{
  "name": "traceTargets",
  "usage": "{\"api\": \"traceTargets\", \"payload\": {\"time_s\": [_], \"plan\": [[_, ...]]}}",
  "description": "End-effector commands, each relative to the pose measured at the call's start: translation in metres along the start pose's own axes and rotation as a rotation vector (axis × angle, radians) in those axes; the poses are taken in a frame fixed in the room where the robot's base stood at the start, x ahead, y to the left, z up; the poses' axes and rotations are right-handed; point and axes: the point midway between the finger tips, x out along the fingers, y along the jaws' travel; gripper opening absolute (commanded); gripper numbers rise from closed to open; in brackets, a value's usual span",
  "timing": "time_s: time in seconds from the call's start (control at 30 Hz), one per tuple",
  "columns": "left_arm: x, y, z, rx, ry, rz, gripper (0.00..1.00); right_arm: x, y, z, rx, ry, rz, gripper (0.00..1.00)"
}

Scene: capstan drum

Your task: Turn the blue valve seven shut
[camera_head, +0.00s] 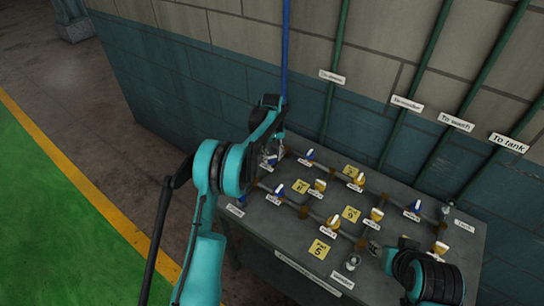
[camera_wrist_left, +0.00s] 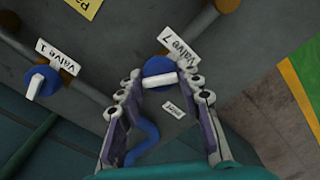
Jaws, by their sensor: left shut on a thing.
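Valve seven is a blue round valve (camera_wrist_left: 158,68) with a white bar handle (camera_wrist_left: 160,81) and a "Valve 7" label (camera_wrist_left: 181,49) in the left wrist view. My left gripper (camera_wrist_left: 160,92) has one finger on each side of it and is shut on the white handle, which lies crosswise between the fingertips. In the head view my left gripper (camera_head: 271,150) is at the back left of the table and mostly hides this valve. My right gripper (camera_head: 375,248) is low over the table's front right; whether it is open cannot be told.
Valve 1, blue with a white handle (camera_wrist_left: 42,81), is beside it in the left wrist view. The grey table (camera_head: 270,240) bears pipes, several blue and yellow valves and yellow cards (camera_head: 318,249). A brick wall (camera_head: 200,75) with vertical pipes stands behind. Floor at left is clear.

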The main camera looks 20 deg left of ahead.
Motion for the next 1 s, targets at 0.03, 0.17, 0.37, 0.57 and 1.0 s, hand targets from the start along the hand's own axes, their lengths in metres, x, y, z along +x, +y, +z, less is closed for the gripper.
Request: {"api": "traceTargets", "payload": {"time_s": [0.03,0.17,0.37,0.57,1.0], "plan": [[0.0005,0.0,0.0001,0.044,0.0,0.0,0.06,0.0007,0.0,0.0005,0.0,0.0,0.0,0.4],[0.0005,0.0,0.0001,0.168,0.0,0.0,0.06,0.0014,0.0,0.001,0.0,0.0,0.0,0.4],[0.0005,0.0,0.0001,0.358,0.0,0.0,0.06,0.0025,0.0,0.0018,0.0,0.0,0.0,0.4],[0.0005,0.0,0.0002,0.545,0.0,0.0,0.06,0.0033,0.0,0.0023,0.0,0.0,0.0,0.4],[0.0004,0.0,0.0002,0.86,0.0,0.0,0.06,0.0043,0.0,0.0031,0.0,0.0,0.0,0.4]]}}
